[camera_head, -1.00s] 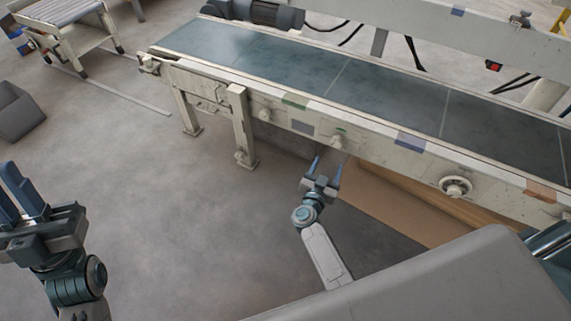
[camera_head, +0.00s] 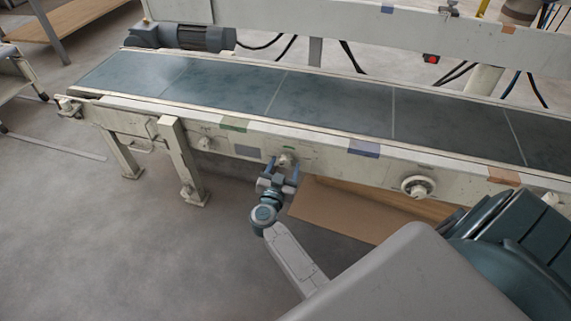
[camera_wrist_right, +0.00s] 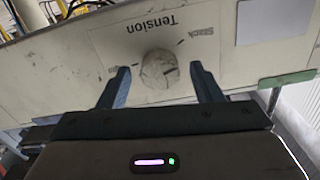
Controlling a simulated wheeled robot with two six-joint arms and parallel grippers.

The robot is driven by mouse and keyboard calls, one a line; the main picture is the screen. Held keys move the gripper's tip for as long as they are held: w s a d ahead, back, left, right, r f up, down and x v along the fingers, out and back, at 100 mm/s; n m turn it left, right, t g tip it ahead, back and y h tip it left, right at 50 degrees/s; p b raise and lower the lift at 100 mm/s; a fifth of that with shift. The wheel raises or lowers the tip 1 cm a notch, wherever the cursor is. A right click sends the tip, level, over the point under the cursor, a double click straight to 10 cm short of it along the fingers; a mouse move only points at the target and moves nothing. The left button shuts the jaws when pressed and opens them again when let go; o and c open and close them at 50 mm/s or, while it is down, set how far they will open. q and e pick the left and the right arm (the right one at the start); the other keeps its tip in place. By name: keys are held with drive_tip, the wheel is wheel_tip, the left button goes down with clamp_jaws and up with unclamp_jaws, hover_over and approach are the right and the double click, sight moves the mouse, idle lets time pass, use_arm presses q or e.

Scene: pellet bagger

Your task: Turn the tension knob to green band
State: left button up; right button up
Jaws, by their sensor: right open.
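The tension knob (camera_wrist_right: 158,70) is a round, worn, pale knob on the conveyor's side panel. In the wrist view the word Tension and a Slack mark appear upside down around it. It also shows small in the head view (camera_head: 286,159). My right gripper (camera_wrist_right: 162,82) is open, with one blue finger on each side of the knob. I cannot tell whether the fingers touch it. No green band shows clearly on the knob's scale, and its pointer direction is hard to read. My left gripper is out of view.
The conveyor belt (camera_head: 330,100) runs above the panel. A green patch (camera_head: 235,124) and a blue patch (camera_head: 363,148) mark its frame rail. A handwheel (camera_head: 417,187) sits farther right, and another small knob (camera_head: 207,143) farther left. A brown board (camera_head: 345,208) lies below.

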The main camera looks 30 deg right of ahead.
drive_tip(key=shift+w+d, duration=0.1)
drive_tip(key=shift+r, duration=0.1)
drive_tip(key=shift+c, duration=0.5)
drive_tip(key=c, duration=0.9)
